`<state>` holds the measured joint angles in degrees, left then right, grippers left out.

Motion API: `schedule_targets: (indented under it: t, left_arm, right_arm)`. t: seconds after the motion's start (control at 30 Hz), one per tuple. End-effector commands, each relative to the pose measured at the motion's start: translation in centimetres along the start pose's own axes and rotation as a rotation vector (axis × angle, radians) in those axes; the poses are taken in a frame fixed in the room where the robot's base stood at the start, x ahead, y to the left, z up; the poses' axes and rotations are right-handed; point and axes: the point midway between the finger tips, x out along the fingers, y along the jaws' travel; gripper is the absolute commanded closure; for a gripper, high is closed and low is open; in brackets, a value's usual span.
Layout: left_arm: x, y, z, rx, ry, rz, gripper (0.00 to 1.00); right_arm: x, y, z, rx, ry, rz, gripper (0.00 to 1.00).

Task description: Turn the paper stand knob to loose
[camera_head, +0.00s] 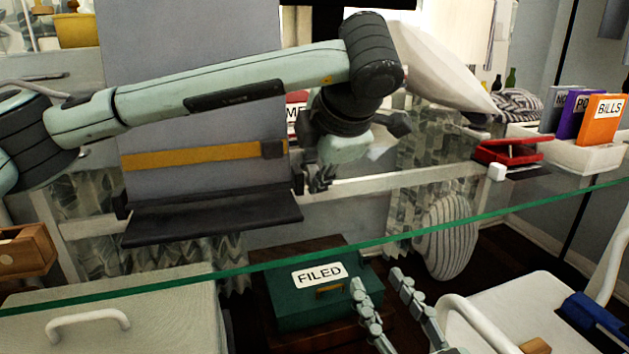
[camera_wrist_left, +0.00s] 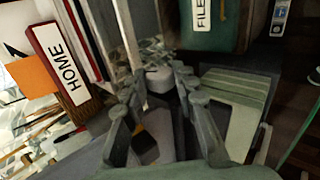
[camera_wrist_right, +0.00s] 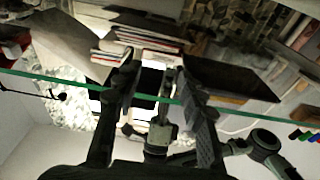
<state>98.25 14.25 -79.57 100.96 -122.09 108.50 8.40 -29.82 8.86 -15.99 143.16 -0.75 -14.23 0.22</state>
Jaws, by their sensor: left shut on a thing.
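The paper stand (camera_head: 205,110) is a tall grey board with an orange band and a black ledge (camera_head: 215,213), upright on the glass desk in the head view. My left gripper (camera_head: 321,178) is at the stand's right edge, just above the ledge's right end, its fingers pointing down. It is shut on the stand's knob, which the fingers hide almost fully. The left gripper also shows in the left wrist view (camera_wrist_left: 160,88). My right gripper (camera_head: 390,285) is open and empty in front of the glass edge, low in the head view. It also shows in the right wrist view (camera_wrist_right: 155,75).
A red stapler (camera_head: 510,150) lies right of the stand. A white tray (camera_head: 585,157) holds upright folders, one an orange BILLS folder (camera_head: 600,122). A green FILED box (camera_head: 300,300) sits below the glass. A white chair (camera_head: 535,310) stands at front right. A wooden box (camera_head: 25,250) is at left.

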Motion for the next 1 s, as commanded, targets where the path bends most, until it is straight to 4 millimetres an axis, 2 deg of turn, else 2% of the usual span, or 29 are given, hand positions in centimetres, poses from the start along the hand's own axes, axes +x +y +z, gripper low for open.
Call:
schedule_targets:
  t: [0.2, 0.33, 0.5, 0.87, 0.9, 1.0]
  left_arm:
    - [0.1, -0.2, 0.0, 0.000, -0.002, 0.032, 1.00]
    - [0.0, -0.2, 0.0, 0.000, -0.003, 0.041, 1.00]
    - [0.0, -0.2, 0.0, 0.000, -0.004, 0.046, 1.00]
    - [0.0, -0.2, 0.0, 0.000, -0.003, 0.046, 1.00]
    - [0.0, -0.2, 0.0, 0.000, -0.003, 0.046, 0.69]
    - [0.0, -0.2, 0.0, 0.000, -0.004, 0.046, 0.56]
  right_arm:
    - [-0.4, -1.3, -3.9, 0.031, 0.204, -0.023, 0.60]
    - [-0.7, -1.6, -5.3, 0.042, 0.273, -0.029, 0.60]
    - [-0.9, -1.8, -6.2, 0.049, 0.314, -0.032, 0.60]
    - [-1.0, -1.8, -6.3, 0.050, 0.319, -0.033, 0.60]
    - [-1.0, -1.8, -6.3, 0.050, 0.319, -0.033, 0.60]
    - [-1.0, -1.8, -6.3, 0.050, 0.319, -0.033, 0.60]
